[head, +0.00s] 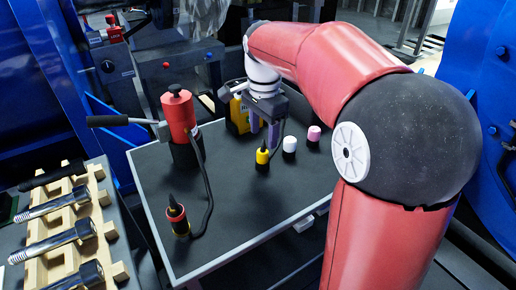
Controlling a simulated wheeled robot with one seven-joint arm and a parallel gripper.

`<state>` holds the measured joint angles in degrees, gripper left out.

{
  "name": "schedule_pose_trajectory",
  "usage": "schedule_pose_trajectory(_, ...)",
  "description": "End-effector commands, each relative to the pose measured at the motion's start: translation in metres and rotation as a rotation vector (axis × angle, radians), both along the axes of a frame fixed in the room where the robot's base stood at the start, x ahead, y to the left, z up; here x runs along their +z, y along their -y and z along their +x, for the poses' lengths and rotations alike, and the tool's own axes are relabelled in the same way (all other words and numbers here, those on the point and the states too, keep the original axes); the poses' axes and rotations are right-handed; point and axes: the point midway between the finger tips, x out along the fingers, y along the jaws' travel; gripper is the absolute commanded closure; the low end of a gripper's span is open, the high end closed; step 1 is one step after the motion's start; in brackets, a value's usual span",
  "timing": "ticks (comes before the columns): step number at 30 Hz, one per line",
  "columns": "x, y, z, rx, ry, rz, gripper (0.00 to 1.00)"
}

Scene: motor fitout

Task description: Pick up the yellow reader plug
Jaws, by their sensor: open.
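The yellow reader plug (262,157), yellow with a dark top, stands upright on the dark tabletop (255,195). My gripper (264,138) points down just above and behind it in the head view. Its two purple fingers are apart, with nothing seen held between them. The plug's top overlaps the gap between the fingers in the picture. I cannot tell whether the plug is between the fingers or just in front of them.
A white piece (289,146) and a pink-topped piece (313,134) stand right of the plug. A yellow container (239,114) is behind. A red hand pump (178,118) with a hose and a red-black fitting (177,217) stands left. A wooden bolt rack (104,211) is far left.

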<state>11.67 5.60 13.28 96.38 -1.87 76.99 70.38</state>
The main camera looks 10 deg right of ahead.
Motion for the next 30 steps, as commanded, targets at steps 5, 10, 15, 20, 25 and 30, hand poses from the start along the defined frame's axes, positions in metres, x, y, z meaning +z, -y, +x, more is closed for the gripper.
schedule_pose_trajectory(5, -0.011, 0.001, 0.011, -0.064, -0.024, 0.01, 0.46)
schedule_pose_trajectory(10, -0.031, 0.001, 0.011, -0.066, -0.024, 0.01, 0.46)
schedule_pose_trajectory(15, -0.054, 0.002, 0.013, -0.063, -0.025, 0.011, 0.46)
schedule_pose_trajectory(20, -0.076, 0.002, 0.014, -0.062, -0.023, 0.008, 0.46)
schedule_pose_trajectory(25, -0.081, 0.002, 0.014, -0.061, -0.02, 0.008, 0.46)
schedule_pose_trajectory(30, -0.081, 0.002, 0.014, -0.061, -0.02, 0.008, 0.49)
